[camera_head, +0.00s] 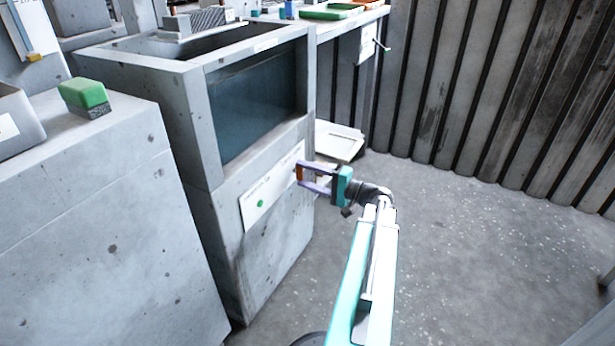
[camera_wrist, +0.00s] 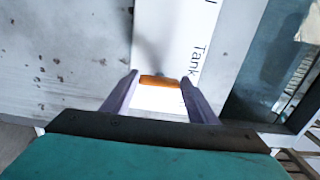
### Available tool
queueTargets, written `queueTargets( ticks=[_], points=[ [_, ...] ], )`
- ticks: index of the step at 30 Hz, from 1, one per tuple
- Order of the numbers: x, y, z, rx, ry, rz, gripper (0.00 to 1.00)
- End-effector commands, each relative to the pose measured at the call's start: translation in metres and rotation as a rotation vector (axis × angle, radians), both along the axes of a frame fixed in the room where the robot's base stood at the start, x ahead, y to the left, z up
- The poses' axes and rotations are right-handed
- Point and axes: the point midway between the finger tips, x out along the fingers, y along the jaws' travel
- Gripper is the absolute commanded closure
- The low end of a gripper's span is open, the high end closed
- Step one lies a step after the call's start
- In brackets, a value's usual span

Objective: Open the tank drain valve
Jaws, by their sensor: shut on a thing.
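The tank (camera_head: 262,98) is a grey concrete block with a dark glass window. A white sign (camera_head: 257,208) with a green dot is on its front below the window; in the wrist view the sign (camera_wrist: 176,30) reads "Tank", the rest being cut off. A small orange valve handle (camera_head: 299,174) is at the sign's right end. My gripper (camera_head: 301,174) reaches it from the right. In the wrist view, the orange handle (camera_wrist: 158,82) lies crosswise between the fingertips of my gripper (camera_wrist: 159,80), which is shut on it. The valve body behind the handle is hidden.
A concrete block (camera_head: 90,220) stands left of the tank, with a green-and-grey sponge (camera_head: 85,97) on top. A bench with a green tray (camera_head: 327,12) is behind. A pale flat box (camera_head: 340,140) is right of the tank. The floor at right is clear up to the ribbed wall.

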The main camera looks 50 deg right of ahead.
Motion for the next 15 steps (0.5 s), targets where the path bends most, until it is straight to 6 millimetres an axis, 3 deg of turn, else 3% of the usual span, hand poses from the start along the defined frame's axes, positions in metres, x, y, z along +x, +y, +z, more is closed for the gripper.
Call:
queueTargets(
  ticks=[8,9,11,15],
  points=[
    [-0.0015,-0.0017,-0.0012,-0.004,0.002,-0.004,0.69],
    [-0.0014,-0.0017,-0.0012,-0.004,0.002,-0.004,0.40],
    [-0.0013,-0.0015,-0.0011,-0.004,0.002,-0.003,0.30],
    [-0.0007,-0.0009,-0.0007,-0.002,0.001,-0.002,0.28]
  ],
)
